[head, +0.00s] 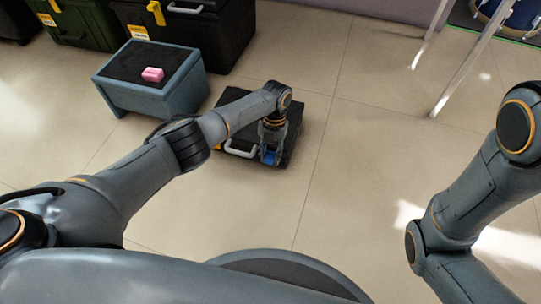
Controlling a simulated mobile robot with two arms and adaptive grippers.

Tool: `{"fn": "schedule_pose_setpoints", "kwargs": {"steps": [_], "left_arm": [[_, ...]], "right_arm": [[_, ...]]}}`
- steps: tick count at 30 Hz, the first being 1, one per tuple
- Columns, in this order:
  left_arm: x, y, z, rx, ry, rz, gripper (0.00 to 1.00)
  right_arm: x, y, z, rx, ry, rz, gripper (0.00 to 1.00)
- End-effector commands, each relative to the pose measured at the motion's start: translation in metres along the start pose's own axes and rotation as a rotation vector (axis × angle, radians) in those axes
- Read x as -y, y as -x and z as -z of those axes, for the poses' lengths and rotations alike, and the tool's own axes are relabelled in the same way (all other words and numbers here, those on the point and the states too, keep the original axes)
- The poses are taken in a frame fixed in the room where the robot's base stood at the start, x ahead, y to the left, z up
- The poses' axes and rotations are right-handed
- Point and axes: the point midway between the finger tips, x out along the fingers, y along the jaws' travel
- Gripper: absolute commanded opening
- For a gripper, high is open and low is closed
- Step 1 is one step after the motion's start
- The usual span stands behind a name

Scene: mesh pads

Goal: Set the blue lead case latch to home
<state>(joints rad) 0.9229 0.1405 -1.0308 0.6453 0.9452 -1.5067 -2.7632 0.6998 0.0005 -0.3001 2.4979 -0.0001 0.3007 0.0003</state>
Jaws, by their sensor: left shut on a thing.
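A flat black case (292,136) lies on the floor in the middle of the head view. It has a pale carry handle (240,151) on its near side and a small yellow label left of it. A blue latch (268,157) shows at the case's near edge, right of the handle. My left gripper (270,151) points down over this edge and is shut on the blue latch. The fingers and my left arm hide part of the latch and case, so the latch's exact position is unclear. My right arm is at the right; its gripper is out of view.
A grey-blue step stool (135,100) with a pink block (152,74) on it stands left of the case. Large black (180,35) and green (72,22) cases stand behind. Metal legs (462,82) rise at upper right. Floor right of the case is clear.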

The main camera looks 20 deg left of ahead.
Motion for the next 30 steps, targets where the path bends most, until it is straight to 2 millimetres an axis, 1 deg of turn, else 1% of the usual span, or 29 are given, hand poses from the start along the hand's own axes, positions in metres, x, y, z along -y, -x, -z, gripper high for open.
{"fn": "schedule_pose_setpoints", "kwargs": {"steps": [2, 3, 6, 14, 17, 20, 30], "left_arm": [[0.000, 0.002, -0.003, 0.012, 0.000, 0.000, 0.00], [0.000, 0.002, -0.003, 0.012, 0.000, 0.000, 0.32], [0.000, 0.001, -0.003, 0.011, 0.000, 0.001, 0.49], [0.000, 0.001, -0.001, 0.005, 0.001, 0.000, 0.49], [0.000, 0.005, -0.001, 0.005, 0.000, 0.001, 0.49], [0.000, 0.017, -0.002, 0.007, 0.000, 0.001, 0.49], [0.000, 0.088, -0.003, 0.008, 0.000, 0.000, 0.49]], "right_arm": [[0.000, 0.000, 0.000, 0.000, 0.000, 0.000, 0.49], [0.000, 0.000, 0.000, -0.001, 0.000, 0.000, 0.49], [0.000, 0.000, 0.001, -0.001, 0.000, 0.000, 0.49], [0.000, 0.000, 0.001, -0.002, 0.000, 0.000, 0.49], [0.001, -0.003, 0.005, -0.008, 0.001, 0.000, 0.49], [0.001, -0.003, 0.005, -0.008, 0.001, 0.001, 0.49], [0.001, -0.003, 0.005, -0.007, 0.001, 0.001, 0.49]]}}
